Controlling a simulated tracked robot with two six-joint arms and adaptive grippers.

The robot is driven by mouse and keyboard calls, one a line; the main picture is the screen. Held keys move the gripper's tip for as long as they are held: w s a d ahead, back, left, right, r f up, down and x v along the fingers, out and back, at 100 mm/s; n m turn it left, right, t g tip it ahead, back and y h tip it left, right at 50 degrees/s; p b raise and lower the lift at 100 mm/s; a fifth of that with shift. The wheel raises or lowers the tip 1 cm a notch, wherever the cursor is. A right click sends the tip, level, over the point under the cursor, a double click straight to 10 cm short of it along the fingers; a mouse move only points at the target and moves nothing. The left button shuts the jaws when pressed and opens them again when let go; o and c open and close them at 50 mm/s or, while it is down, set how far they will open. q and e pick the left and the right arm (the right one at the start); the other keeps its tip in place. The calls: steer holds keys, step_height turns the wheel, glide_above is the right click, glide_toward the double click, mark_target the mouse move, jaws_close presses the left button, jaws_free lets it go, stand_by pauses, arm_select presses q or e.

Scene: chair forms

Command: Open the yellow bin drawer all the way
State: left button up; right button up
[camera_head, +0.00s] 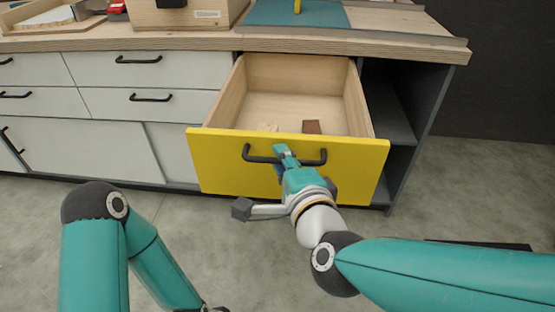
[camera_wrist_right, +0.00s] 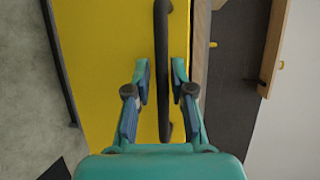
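The yellow bin drawer (camera_head: 225,165) is pulled well out of the counter, its wooden inside open to view. A black bar handle (camera_head: 262,157) runs across its front. My right gripper (camera_head: 283,150) is at the middle of this handle. In the right wrist view the fingers of my right gripper (camera_wrist_right: 161,72) are close together, one on each side of the handle (camera_wrist_right: 162,40), which stands before the yellow front (camera_wrist_right: 105,75).
A brown block (camera_head: 311,127) and a pale wooden block (camera_head: 267,127) lie in the drawer near its front. White drawers (camera_head: 160,70) stand to the left and an open dark shelf (camera_head: 390,110) to the right. The floor (camera_head: 235,265) before the drawer shows clear patches.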

steer(key=v, duration=0.7)
steer(key=shift+s, duration=0.2)
steer(key=shift+d, duration=0.1)
steer(key=w+d+f+n+g+h, duration=0.1)
steer(key=w+d+f+n+g, duration=0.15)
steer(key=f, duration=1.05)
steer(key=w+d+f+n+g+h, duration=0.2)
steer(key=d+f+n+g, duration=0.2)
steer(key=f, duration=0.9)
steer(key=s+d+f+n+g, duration=0.35)
steer(key=s+f, duration=0.35)
steer(key=f, duration=0.4)
steer(key=s+d+f+n+g, duration=0.2)
steer(key=s+f+g, duration=0.2)
steer(key=s+f, duration=0.5)
step_height(320, 180, up, 34)
steer(key=y+p, duration=0.1)
steer(key=p, duration=3.5)
steer(key=shift+d, duration=0.2)
